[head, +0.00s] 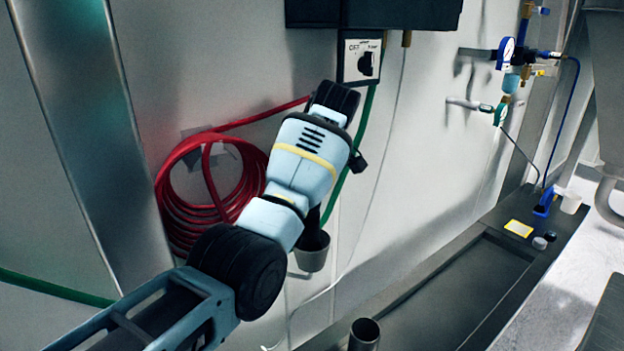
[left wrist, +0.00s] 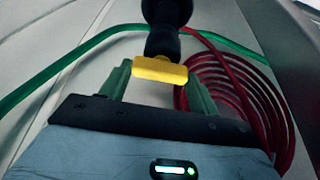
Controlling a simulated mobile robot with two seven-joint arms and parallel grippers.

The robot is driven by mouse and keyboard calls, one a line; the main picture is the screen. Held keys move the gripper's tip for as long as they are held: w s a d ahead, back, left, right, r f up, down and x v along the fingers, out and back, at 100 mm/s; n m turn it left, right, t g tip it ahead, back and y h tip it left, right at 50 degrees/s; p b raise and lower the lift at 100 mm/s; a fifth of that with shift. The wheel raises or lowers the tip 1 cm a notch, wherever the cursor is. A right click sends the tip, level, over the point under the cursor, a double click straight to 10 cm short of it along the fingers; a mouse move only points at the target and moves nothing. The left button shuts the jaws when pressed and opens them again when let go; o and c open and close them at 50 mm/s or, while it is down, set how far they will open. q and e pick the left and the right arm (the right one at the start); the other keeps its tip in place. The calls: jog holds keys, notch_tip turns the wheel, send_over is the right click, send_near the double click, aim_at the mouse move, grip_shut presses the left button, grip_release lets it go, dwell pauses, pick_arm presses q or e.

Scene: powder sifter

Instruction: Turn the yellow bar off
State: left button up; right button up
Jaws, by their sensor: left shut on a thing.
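The yellow bar (left wrist: 159,69) sits at the end of a dark round stem (left wrist: 163,35) in the left wrist view. My left gripper (left wrist: 158,74) has its two green fingers on either side of the bar and is shut on it. In the head view my left arm reaches up to the wall, and its links hide the yellow bar and the fingertips. My right gripper is in neither view.
A coiled red hose (head: 175,205) hangs on the wall behind my arm, and a green hose (head: 355,155) runs down beside it. A switch box (head: 361,60) with a dark knob is above. A grey cup (head: 312,259) is below my wrist. Gauges (head: 506,52) and a dark trough (head: 470,290) are at right.

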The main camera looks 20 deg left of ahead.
pick_arm(q)
jog(key=o, duration=1)
jog(key=shift+v, duration=3.9)
